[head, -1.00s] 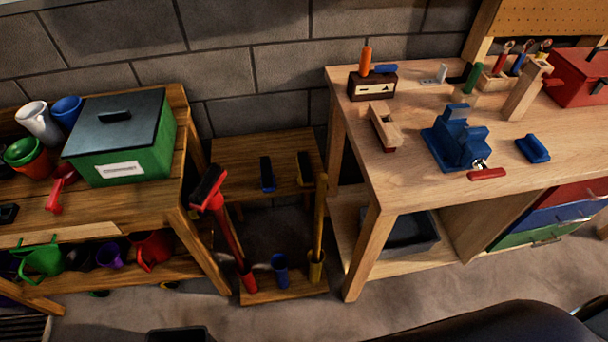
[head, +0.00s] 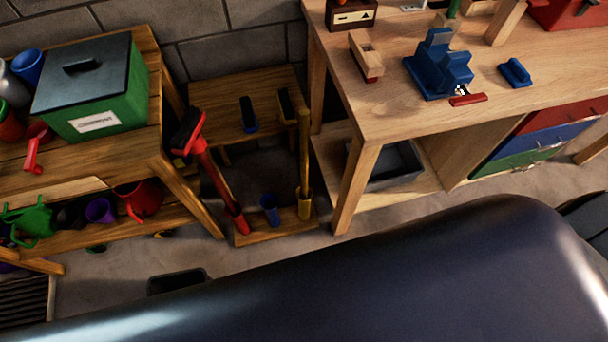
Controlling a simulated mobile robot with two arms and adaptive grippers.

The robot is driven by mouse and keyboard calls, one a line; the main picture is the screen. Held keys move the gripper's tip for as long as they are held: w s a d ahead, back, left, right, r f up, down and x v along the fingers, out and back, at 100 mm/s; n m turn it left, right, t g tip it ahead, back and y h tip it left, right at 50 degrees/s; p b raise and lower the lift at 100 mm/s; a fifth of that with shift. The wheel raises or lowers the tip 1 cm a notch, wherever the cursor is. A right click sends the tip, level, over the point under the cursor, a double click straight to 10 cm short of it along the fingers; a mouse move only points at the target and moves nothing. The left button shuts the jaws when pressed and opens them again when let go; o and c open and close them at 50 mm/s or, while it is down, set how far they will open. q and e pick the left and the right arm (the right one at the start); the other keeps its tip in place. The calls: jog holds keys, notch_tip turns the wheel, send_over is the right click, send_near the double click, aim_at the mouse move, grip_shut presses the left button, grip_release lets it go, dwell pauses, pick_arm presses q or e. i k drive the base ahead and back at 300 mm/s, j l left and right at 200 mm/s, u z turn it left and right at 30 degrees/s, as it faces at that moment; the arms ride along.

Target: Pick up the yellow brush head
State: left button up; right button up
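The yellow brush head (head: 286,105) lies on the wooden shelf of a small rack in the middle of the head view. Its dark bristle side shows most, with a little yellow at its edge. A yellow pole (head: 304,150) stands in a yellow cup (head: 304,207) just right of it and partly overlaps it in the picture. A blue brush head (head: 249,115) lies on the same shelf to its left. A red brush (head: 205,155), with head and handle joined, leans in a red cup (head: 237,220). Neither gripper shows.
A blue cup (head: 270,209) stands empty between the other cups. A workbench (head: 400,118) is at the right, and a wooden table with a green box (head: 112,118) at the left. A large dark smooth surface fills the bottom; I cannot tell what it is.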

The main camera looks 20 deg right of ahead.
aim_at(288, 117)
jog(key=i+u, duration=0.2)
jog(key=u, duration=0.15)
jog(key=i+l+u, duration=0.15)
jog(key=u, duration=0.2)
